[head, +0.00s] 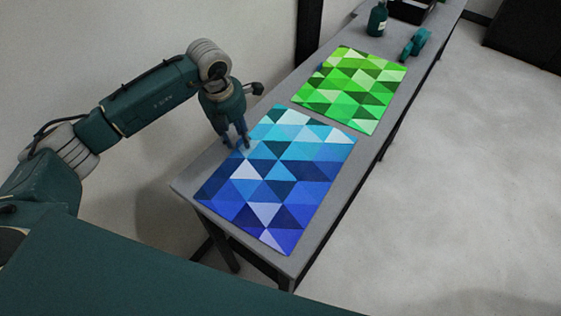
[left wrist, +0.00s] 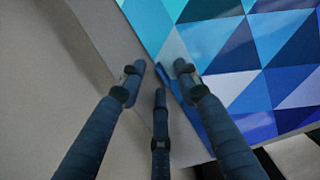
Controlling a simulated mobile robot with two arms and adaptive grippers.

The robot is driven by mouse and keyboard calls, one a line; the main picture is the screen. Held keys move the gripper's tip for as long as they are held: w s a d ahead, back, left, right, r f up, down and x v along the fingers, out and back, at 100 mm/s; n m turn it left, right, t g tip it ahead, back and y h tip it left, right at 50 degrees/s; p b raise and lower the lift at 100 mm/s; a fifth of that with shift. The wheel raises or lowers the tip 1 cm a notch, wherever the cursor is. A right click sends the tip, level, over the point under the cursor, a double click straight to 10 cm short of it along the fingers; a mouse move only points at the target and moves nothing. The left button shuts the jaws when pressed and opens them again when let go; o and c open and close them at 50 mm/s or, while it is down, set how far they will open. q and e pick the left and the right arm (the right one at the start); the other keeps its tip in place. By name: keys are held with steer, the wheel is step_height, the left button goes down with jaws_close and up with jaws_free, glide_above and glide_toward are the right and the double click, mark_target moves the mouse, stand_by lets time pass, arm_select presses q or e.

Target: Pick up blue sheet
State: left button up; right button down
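The blue sheet (head: 275,180), a patchwork of blue and white triangles, lies on the near end of the long grey table. It fills the upper right of the left wrist view (left wrist: 245,50). My left gripper (head: 237,142) points down at the sheet's left edge, about midway along. In the left wrist view its three fingers (left wrist: 159,77) are spread apart, with gaps between the tips. The tips are close to the sheet's edge, and a narrow blue strip shows between them. Whether they touch the sheet cannot be told. My right gripper is in neither view.
A green triangle-patterned sheet (head: 350,88) lies farther along the table (head: 190,181). Beyond it stand a dark bottle (head: 377,20), a teal tool (head: 416,43) and a dark box (head: 411,10). A wall is left of the table; open floor (head: 460,170) is to the right.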

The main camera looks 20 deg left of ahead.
arm_select(q)
jaws_close()
stand_by(0.3)
step_height(320, 180, up, 20)
steer(key=b, duration=0.4)
stand_by(0.5)
